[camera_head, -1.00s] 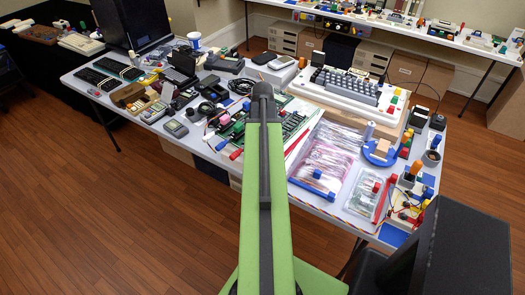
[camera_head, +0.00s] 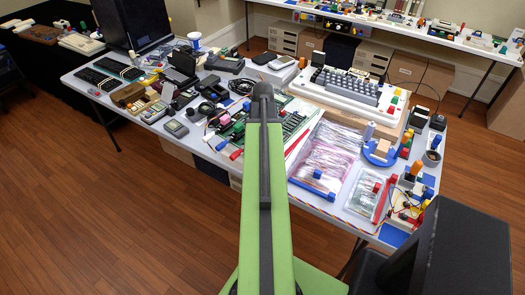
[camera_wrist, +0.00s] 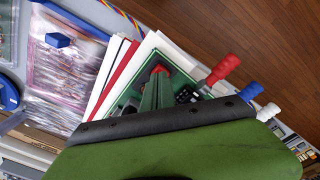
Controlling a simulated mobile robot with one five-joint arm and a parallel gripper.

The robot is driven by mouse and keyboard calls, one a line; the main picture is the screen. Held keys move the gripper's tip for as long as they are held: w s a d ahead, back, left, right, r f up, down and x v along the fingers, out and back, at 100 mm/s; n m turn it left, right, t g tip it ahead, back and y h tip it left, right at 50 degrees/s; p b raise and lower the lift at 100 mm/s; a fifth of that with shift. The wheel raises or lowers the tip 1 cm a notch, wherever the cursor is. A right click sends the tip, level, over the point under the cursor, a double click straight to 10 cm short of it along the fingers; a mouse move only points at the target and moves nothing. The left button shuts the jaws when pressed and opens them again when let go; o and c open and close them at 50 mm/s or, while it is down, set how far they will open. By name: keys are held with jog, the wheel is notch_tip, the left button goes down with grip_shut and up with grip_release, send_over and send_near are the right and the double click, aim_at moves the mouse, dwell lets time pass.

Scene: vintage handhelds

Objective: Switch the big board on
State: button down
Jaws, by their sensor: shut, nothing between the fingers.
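The big board is a green circuit board (camera_head: 299,106) with dark chips on the table. My arm hides its middle in the head view. In the wrist view a corner of the board (camera_wrist: 136,84) shows, with a red part (camera_wrist: 161,68) on it that looks like a switch. Its on or off position cannot be told. My gripper (camera_wrist: 159,78) is shut and empty. Its green fingers point at the board, with their tips close to the red part; whether they touch it I cannot tell. The gripper is hidden in the head view.
Red, blue and white handled tools (camera_wrist: 224,68) lie at the board's edge. White and red sheets (camera_wrist: 120,70) and a tray of bagged parts (camera_head: 325,155) lie beside it. A large keyboard (camera_head: 345,90) stands behind. The table is crowded; the floor in front is clear.

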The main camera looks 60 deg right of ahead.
jog(key=shift+f+b, duration=0.65)
notch_tip(320, 180, up, 6)
jog(key=p, duration=0.6)
jog(key=shift+r, duration=0.2)
jog(key=shift+f, duration=0.15)
dwell(0.4)
